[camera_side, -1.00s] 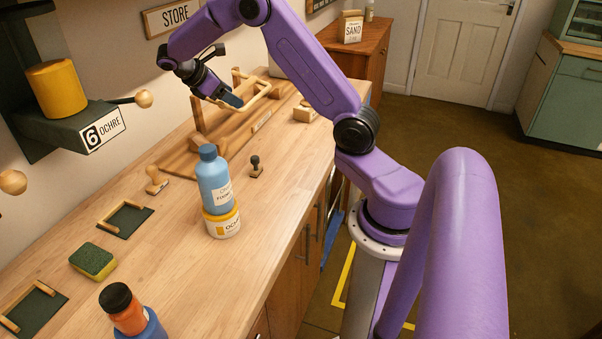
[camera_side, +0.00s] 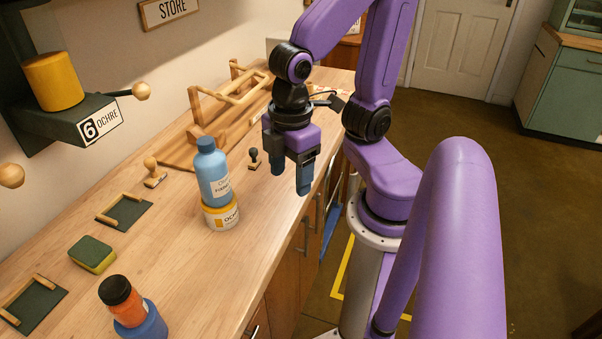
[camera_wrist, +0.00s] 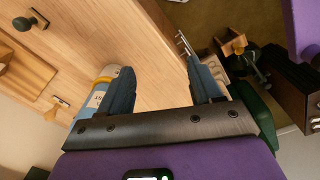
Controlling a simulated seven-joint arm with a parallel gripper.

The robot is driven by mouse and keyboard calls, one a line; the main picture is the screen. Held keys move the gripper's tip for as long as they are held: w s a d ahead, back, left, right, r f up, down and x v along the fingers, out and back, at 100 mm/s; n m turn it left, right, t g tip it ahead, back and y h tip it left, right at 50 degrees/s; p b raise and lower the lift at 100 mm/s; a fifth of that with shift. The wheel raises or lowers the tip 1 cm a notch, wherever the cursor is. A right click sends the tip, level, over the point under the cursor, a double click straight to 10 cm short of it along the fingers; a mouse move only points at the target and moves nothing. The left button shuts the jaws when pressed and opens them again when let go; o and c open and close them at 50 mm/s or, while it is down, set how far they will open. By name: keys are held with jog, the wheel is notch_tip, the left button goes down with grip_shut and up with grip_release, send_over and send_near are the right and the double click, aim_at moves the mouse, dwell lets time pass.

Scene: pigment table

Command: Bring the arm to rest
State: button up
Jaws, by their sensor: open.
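My gripper (camera_side: 290,180) is open and empty, fingers pointing down, over the front edge of the wooden bench in the side view. The purple arm is folded back near its column. In the wrist view my two blue fingers (camera_wrist: 157,90) are spread apart with nothing between them. A blue bottle (camera_side: 213,175) stands upright on a white and yellow ochre jar (camera_side: 221,213), to the left of my gripper and apart from it. The bottle also shows in the wrist view (camera_wrist: 92,105), partly behind a finger.
A wooden frame with a handle (camera_side: 232,98) stands at the back of the bench (camera_side: 175,260). Small stamps, a sponge (camera_side: 92,254), dark trays and an orange bottle on a blue jar (camera_side: 128,305) stand leftward. A yellow cylinder (camera_side: 54,82) sits on the wall shelf.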

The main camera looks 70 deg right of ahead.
jog(key=shift+s+d+f, duration=0.1)
jog(key=shift+s+f, duration=0.1)
jog(key=shift+s, duration=0.8)
dwell(0.6)
